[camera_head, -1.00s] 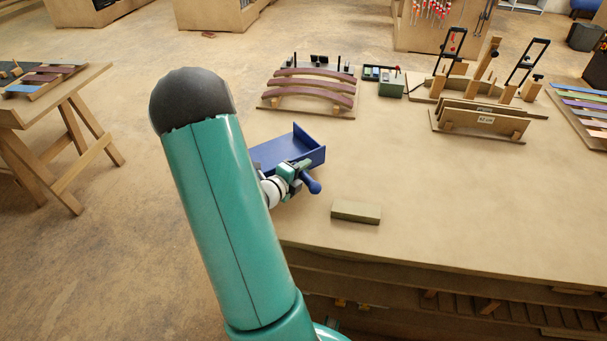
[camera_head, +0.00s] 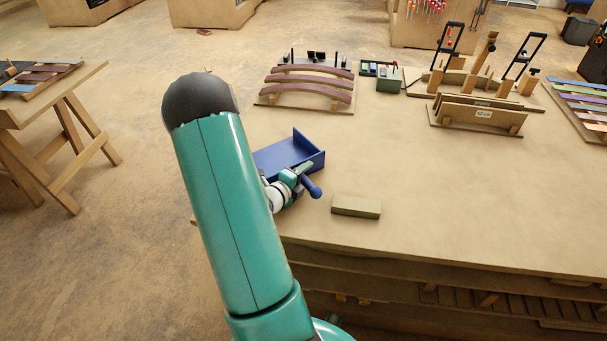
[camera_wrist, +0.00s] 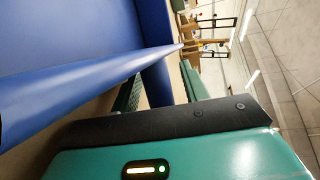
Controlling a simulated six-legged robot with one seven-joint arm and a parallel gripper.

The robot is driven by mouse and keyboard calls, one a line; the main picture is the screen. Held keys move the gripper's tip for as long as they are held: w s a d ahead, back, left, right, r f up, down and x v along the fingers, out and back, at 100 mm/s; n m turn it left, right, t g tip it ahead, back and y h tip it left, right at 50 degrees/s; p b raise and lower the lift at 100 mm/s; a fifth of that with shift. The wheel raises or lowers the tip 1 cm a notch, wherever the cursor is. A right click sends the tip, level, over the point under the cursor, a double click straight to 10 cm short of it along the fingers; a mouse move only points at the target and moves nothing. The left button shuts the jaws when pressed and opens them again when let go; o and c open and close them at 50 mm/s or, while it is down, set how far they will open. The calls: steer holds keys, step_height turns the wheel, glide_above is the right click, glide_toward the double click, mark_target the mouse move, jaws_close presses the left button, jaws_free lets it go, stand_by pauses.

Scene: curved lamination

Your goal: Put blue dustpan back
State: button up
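The blue dustpan (camera_head: 283,155) is at the left edge of the workbench, with its short handle (camera_head: 313,188) pointing toward me. My gripper (camera_head: 300,173) is beside the handle, close to the pan's near wall; the contact is too small to tell in the head view. In the wrist view, the dustpan (camera_wrist: 70,40) fills the upper left, and a blue wall or bar crosses in front of the fingers. My green arm hides part of the bench's left edge.
A greenish block (camera_head: 356,206) lies on the bench right of the handle. Curved strips on a stand (camera_head: 310,88), a small green box (camera_head: 389,84) and a wooden rack (camera_head: 478,115) stand farther back.

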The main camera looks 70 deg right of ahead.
steer(key=shift+r, duration=0.15)
steer(key=v, duration=1.2)
steer(key=w+a+r+m+t+y, duration=0.2)
steer(key=a+r+m+y, duration=0.3)
steer(key=a+m, duration=0.5)
steer(key=w+a+r+m+t+y, duration=0.3)
steer(key=a+r+m, duration=0.7)
steer(key=a, duration=0.7)
steer(key=w+a+r+m+t+y, duration=0.2)
steer(key=a+r+m+t+y, duration=0.3)
steer(key=a+m, duration=0.6)
step_height(320, 180, up, 3)
steer(key=a+y, duration=0.2)
steer(key=shift+w+a+m, duration=0.3)
steer(key=shift+w+m, duration=0.1)
